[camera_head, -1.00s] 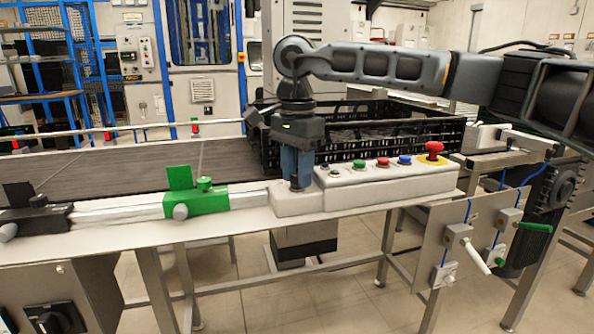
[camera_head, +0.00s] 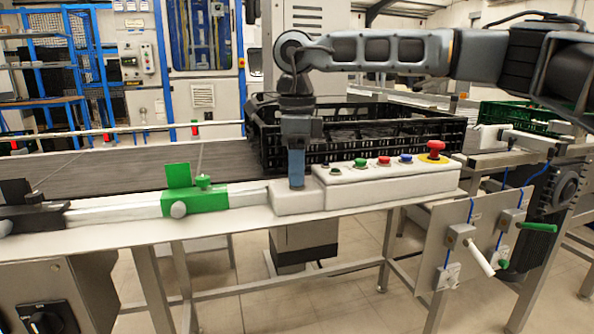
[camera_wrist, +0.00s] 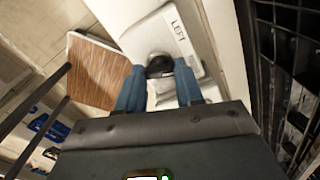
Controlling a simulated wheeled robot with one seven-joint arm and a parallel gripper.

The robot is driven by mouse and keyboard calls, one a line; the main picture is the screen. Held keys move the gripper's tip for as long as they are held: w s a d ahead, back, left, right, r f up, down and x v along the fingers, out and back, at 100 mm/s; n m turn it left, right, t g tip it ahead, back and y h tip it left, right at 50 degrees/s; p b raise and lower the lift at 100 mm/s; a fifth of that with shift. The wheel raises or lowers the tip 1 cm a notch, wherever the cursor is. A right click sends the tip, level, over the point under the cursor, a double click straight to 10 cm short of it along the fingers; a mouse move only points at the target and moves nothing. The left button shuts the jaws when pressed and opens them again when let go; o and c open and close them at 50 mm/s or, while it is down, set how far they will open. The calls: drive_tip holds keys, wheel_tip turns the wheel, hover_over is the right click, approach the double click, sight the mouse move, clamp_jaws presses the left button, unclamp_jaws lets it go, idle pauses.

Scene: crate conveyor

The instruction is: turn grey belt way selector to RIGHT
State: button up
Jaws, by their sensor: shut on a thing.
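The belt way selector's black knob (camera_wrist: 160,64) sits on its light grey housing between the two blue fingers in the wrist view. The housing (camera_head: 283,205) stands on the conveyor's front edge in the head view, where the fingers hide the knob. The word LEFT (camera_wrist: 178,27) shows on a raised plate beside the knob; no RIGHT label is visible. My gripper (camera_head: 297,184) points straight down at the housing and is shut on the knob. Its fingers look edge-on in the head view.
A button box (camera_head: 385,179) with coloured buttons and a red emergency knob (camera_head: 436,147) adjoins the housing on the right. A black crate (camera_head: 400,131) lies close behind. A green stop block (camera_head: 205,201) is on the rail to the left.

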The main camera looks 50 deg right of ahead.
drive_tip(key=shift+m, duration=1)
drive_tip(key=o, duration=1)
drive_tip(key=shift+o, duration=0.2)
drive_tip(key=shift+r, duration=0.1)
wheel_tip(320, 180, up, 8)
drive_tip(key=shift+f+p, duration=0.2)
drive_tip(key=shift+p, duration=0.2)
